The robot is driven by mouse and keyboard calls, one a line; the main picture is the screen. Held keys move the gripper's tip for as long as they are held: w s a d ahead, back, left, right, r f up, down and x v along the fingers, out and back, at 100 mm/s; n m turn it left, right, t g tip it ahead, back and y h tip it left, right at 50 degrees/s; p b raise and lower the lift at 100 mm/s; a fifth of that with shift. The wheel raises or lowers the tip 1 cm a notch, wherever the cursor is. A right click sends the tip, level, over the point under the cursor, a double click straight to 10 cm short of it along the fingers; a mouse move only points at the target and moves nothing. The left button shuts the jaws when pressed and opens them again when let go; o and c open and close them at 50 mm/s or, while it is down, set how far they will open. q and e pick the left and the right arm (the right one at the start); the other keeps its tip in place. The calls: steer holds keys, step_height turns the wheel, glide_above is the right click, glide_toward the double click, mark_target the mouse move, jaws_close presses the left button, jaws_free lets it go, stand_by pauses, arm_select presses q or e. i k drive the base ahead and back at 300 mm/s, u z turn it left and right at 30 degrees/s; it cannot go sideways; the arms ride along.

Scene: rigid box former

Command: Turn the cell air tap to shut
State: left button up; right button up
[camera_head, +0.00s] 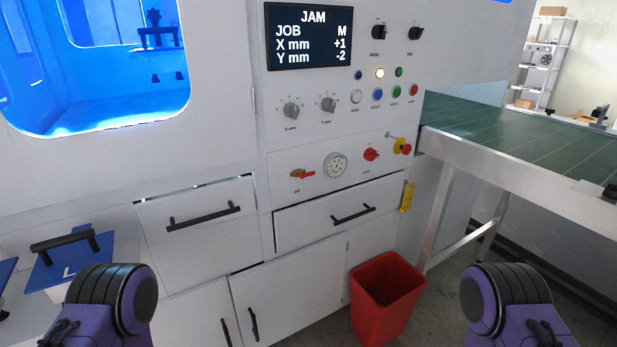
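The air tap (302,174) is on the white machine front, left of a round pressure gauge (335,165). It has a red lever lying roughly level across a small brass-coloured body, with a small label below it. My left arm shows at the bottom left and my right arm at the bottom right, both purple and black. Both are well below and apart from the tap. Neither gripper's fingers can be seen.
A red rotary switch (371,154) and a red-and-yellow stop button (402,146) sit right of the gauge. A screen (308,37) reads JAM. Drawers (340,212) lie below the tap. A red bin (387,298) stands on the floor, and a green conveyor (520,135) extends right.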

mark_target(302, 175)
steer(key=u, duration=2.35)
steer(key=k, duration=0.95)
steer(key=z, duration=1)
steer(key=i, duration=0.45)
steer(key=u, duration=0.1)
